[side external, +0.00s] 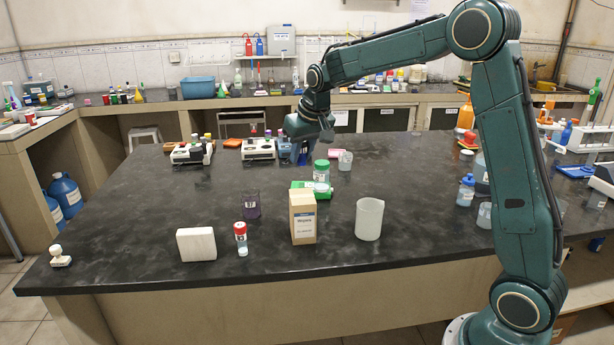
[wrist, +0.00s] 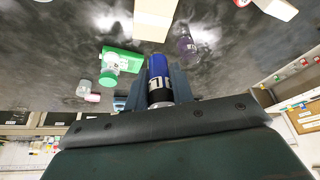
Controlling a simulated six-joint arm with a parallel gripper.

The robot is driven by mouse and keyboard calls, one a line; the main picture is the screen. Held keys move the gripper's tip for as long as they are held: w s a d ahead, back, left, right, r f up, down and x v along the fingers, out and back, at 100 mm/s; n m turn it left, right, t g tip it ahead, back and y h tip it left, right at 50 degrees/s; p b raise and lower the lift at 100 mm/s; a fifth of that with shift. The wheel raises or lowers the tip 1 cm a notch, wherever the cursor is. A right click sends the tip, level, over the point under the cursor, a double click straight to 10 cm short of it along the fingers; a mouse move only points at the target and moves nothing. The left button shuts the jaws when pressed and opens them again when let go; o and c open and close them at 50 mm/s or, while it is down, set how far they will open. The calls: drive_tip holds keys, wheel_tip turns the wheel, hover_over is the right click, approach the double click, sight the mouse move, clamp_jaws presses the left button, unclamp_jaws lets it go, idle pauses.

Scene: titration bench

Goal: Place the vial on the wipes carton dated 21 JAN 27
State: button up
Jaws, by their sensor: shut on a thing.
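My gripper (side external: 303,155) is over the far middle of the dark bench in the side view. In the wrist view my gripper (wrist: 159,88) is shut on a vial (wrist: 159,75) with a blue upper part and a black-and-white label. The vial is hard to make out in the side view. A tan carton (side external: 303,222) with a blue label stands upright near the bench's front edge, apart from my gripper. It also shows at the top of the wrist view (wrist: 155,20). The printing on the carton is too small to read.
A white block (side external: 196,244) and a red-capped vial (side external: 241,238) stand left of the carton, a white beaker (side external: 369,218) right.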

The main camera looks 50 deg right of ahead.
sight(303, 166)
drive_tip(key=shift+f, duration=2.15)
drive_tip(key=shift+f, duration=0.1)
drive_tip(key=shift+f, duration=2.05)
drive_tip(key=shift+f, duration=0.1)
drive_tip(key=o, duration=1)
drive_tip(key=shift+c, duration=0.2)
drive_tip(key=v, duration=1.2)
